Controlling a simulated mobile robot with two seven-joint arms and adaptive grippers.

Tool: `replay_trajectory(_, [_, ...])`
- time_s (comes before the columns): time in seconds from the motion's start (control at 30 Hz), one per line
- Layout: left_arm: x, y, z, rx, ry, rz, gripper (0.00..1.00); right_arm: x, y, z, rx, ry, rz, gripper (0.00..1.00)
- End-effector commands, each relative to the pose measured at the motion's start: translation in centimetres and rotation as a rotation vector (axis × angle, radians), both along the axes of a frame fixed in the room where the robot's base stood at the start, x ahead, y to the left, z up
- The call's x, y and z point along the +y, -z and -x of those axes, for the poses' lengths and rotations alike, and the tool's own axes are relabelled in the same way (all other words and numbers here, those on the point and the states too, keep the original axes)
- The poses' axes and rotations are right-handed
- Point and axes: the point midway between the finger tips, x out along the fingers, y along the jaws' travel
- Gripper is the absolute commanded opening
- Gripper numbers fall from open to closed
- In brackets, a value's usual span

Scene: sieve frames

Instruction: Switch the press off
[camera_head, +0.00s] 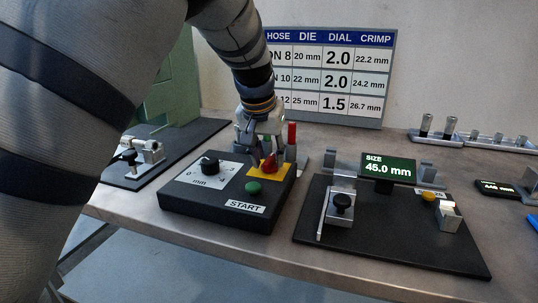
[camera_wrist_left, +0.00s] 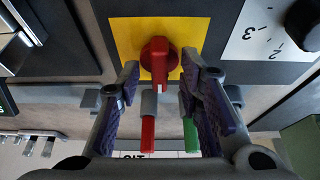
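The press control box (camera_head: 215,205) is a black panel on the bench. It carries a red rotary switch (camera_head: 268,164) on a yellow plate (camera_head: 281,175), a green START button (camera_head: 253,188) and a black dial (camera_head: 209,163). My left gripper (camera_head: 263,158) points down at the switch and partly covers the plate. In the left wrist view, its purple-padded fingers (camera_wrist_left: 160,75) are open, one on each side of the red switch (camera_wrist_left: 157,58), with gaps between. The switch's ridge points toward the bottom of that view. My right gripper is not in view.
A black measuring station (camera_head: 390,245) with a screen reading 45.0 mm stands to the right. A clamp fixture (camera_head: 142,158) is at left. A red-handled upright tool (camera_head: 291,140) stands close behind the switch. A die chart (camera_head: 335,75) is at the back.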

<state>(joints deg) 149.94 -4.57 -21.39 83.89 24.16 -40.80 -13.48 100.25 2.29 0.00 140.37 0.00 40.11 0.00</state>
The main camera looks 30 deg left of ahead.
Motion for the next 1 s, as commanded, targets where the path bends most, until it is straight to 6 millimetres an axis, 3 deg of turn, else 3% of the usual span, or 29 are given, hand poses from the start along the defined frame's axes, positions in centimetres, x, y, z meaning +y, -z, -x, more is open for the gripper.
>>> replay_trajectory(0.27, [0.04, 0.19, -0.12, -0.002, 0.0, 0.0, 0.33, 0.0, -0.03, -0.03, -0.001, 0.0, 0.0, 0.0])
replay_trajectory(0.4, [0.03, 0.18, -0.1, -0.001, 0.0, 0.0, 0.02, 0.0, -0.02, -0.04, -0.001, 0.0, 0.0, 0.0])
replay_trajectory(0.43, [0.03, 0.18, -0.1, -0.001, 0.0, 0.0, 0.0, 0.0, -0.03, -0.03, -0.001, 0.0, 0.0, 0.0])
replay_trajectory(0.77, [0.01, 0.2, -0.1, -0.001, -0.02, -0.001, 0.0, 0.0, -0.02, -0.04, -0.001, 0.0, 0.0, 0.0])
replay_trajectory(1.0, [-0.04, 0.22, -0.14, 0.001, -0.138, -0.003, 0.0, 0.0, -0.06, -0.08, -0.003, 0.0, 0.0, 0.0])
